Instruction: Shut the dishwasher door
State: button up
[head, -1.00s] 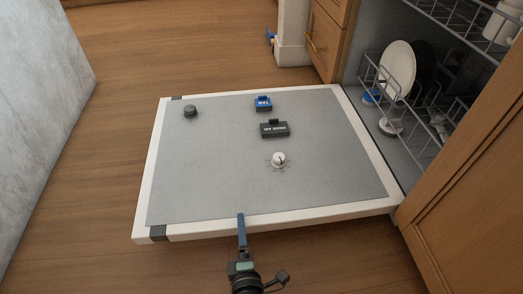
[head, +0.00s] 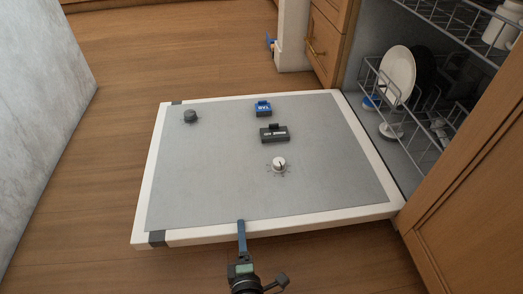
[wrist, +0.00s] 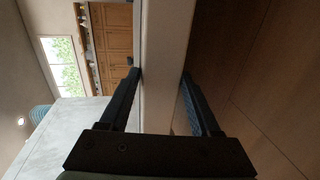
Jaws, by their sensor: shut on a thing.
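The dishwasher door (head: 218,190) lies folded down, nearly flat, with its grey inner panel facing up and a white rim around it. It is hinged at the dishwasher opening on the right. My gripper (head: 241,235) is at the door's near edge, left of its middle. In the wrist view, my gripper (wrist: 160,88) has one finger on each side of the door's pale edge (wrist: 165,60) and is shut on it. The lower finger is hidden under the door in the head view.
Dish racks (head: 425,110) with a white plate (head: 398,70) stand inside the dishwasher. Wooden cabinets (head: 470,200) flank the opening. A pale marble block (head: 40,110) stands at the left. Wooden floor (head: 130,60) is free around the door.

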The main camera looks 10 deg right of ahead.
notch_tip(320, 180, up, 6)
jog(key=m+p, duration=0.1)
jog(key=p, duration=0.6)
jog(key=shift+d, duration=0.3)
notch_tip(320, 180, up, 6)
jog(key=d+m+p, duration=0.1)
jog(key=p, duration=0.7)
jog(key=shift+d+m+y, duration=0.2)
jog(key=shift+m+y, duration=0.1)
jog(key=shift+y, duration=0.1)
notch_tip(320, 180, up, 6)
jog(key=d+m+p, duration=0.1)
jog(key=d+p, duration=0.1)
jog(key=p, duration=0.5)
jog(key=shift+d+f, duration=0.15)
dwell(0.7)
